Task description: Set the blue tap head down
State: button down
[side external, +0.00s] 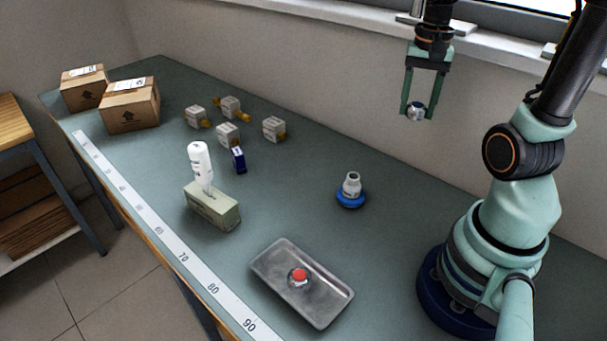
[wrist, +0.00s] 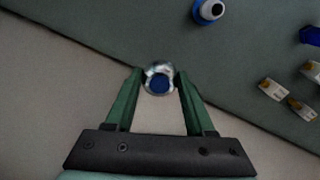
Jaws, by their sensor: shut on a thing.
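My gripper (side external: 417,108) is shut on the blue tap head (side external: 416,112), a small chrome piece with a blue centre. It holds the piece in the air, high above the back of the bench near the wall. In the wrist view the tap head (wrist: 159,80) sits between the two green fingertips of the gripper (wrist: 159,82), its blue face showing. A tap head with a red top (side external: 299,276) lies in the grey metal tray (side external: 328,309) at the front of the bench.
A white-and-blue bottle-like object (side external: 351,189) stands mid-bench. Several small pale boxes (side external: 274,128) and two cartons (side external: 131,106) stand farther left.

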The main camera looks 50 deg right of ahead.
jog(key=shift+w+a+r, duration=0.2)
jog(key=shift+w+r, duration=0.1)
jog(key=shift+w, duration=0.05)
jog(key=w+a+n, duration=0.9)
jog(key=w, duration=0.2)
jog(key=n, duration=0.6)
send_over(284, 199)
notch_tip(284, 199, down, 15)
jog(key=shift+f, duration=2.4)
jog(key=shift+f, duration=0.15)
jog(key=shift+c, duration=1.3)
grip_release()
